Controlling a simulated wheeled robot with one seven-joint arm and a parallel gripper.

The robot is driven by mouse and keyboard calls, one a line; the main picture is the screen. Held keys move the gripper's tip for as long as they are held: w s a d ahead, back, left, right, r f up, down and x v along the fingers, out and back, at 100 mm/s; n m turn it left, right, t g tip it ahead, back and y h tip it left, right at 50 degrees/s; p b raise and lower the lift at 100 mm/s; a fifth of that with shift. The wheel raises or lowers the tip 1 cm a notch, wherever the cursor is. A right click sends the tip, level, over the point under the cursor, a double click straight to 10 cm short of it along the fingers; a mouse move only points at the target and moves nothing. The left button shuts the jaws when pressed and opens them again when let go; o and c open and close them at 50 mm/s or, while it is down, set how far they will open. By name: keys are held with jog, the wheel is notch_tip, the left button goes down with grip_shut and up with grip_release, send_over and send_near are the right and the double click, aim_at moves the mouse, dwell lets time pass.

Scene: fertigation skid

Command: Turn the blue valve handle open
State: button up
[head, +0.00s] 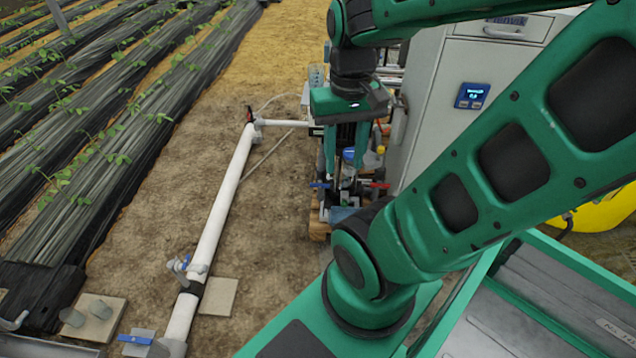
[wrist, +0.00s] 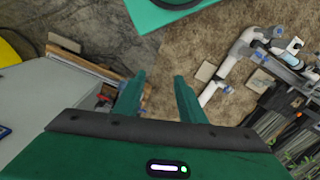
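Several blue handles show in the head view. One blue valve handle (head: 320,185) is on the skid, just below and left of my gripper's fingers. Another blue handle (head: 136,339) is on a fitting at the bottom left, and a smaller one (head: 180,265) is on the white pipe. The frames do not settle which one the task means. My gripper (head: 346,168) points down over the skid, its fingers apart with nothing seen held. In the wrist view my gripper (wrist: 158,88) also shows an open gap with ground beyond it.
A red handle (head: 378,185) is right of the skid's blue one. A white pipe (head: 222,205) runs along the soil at left. A grey cabinet (head: 440,100) with a small blue display stands close on the right. Bare soil lies between pipe and skid.

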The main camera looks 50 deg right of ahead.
jog(key=o, duration=1)
jog(key=shift+s+d+r, duration=0.25)
jog(key=shift+d+r, duration=0.2)
jog(key=shift+o, duration=0.9)
jog(key=shift+w+d+h, duration=0.3)
jog(key=shift+w+d, duration=0.4)
jog(key=shift+w, duration=0.3)
jog(key=m, duration=0.3)
send_over(320, 184)
notch_tip(320, 184, down, 44)
notch_tip(320, 184, down, 12)
jog(key=shift+r, duration=0.2)
jog(key=shift+c, duration=0.3)
jog(key=c, duration=1)
